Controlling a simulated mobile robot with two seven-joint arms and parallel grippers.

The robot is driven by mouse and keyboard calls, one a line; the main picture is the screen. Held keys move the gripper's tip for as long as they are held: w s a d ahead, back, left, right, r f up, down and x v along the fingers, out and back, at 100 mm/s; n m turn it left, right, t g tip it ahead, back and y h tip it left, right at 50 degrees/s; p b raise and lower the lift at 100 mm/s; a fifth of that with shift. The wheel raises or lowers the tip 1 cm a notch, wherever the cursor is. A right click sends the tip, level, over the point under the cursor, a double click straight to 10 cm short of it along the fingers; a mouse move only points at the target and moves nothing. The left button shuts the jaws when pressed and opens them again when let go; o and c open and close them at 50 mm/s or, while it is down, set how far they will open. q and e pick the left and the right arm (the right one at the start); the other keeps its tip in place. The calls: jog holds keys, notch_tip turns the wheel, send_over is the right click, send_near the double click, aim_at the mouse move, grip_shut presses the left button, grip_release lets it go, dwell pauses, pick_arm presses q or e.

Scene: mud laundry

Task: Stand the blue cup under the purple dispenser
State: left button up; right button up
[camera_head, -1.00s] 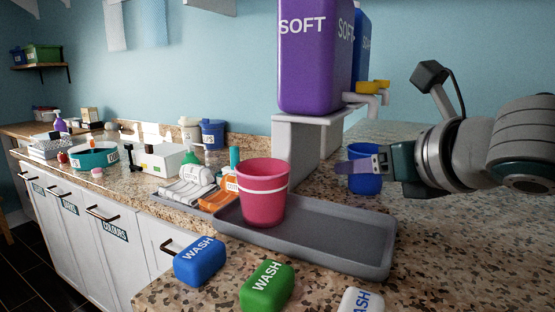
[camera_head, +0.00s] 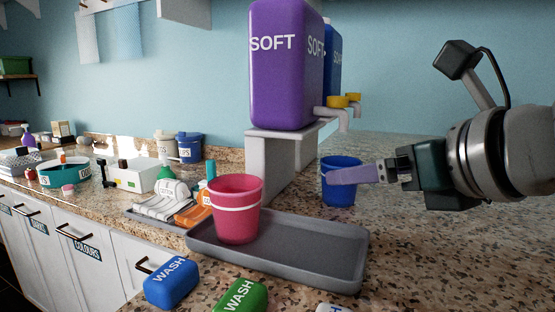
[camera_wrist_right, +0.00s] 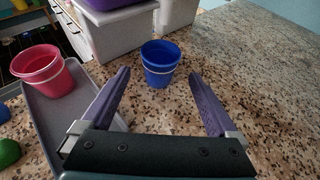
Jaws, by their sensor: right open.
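The blue cup (camera_head: 341,192) stands upright on the granite counter, right of the grey tray. My left gripper is not in view.
A pink cup (camera_head: 236,222) stands on the grey tray (camera_head: 330,262). A blue dispenser (camera_head: 333,60) is behind the purple one. Blue (camera_head: 171,283) and green (camera_head: 240,297) WASH blocks lie in front. The counter right of the tray is clear.

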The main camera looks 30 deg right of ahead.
jog(key=p+v, duration=0.2)
jog(key=v, duration=0.2)
jog(key=shift+w+r+p, duration=0.1)
jog(key=shift+r+p, duration=0.05)
jog(key=shift+p, duration=0.15)
jog(key=shift+s+a+r+p, duration=0.1)
jog(key=shift+s+p, duration=0.45)
jog(key=shift+s, duration=0.05)
dwell(1.4)
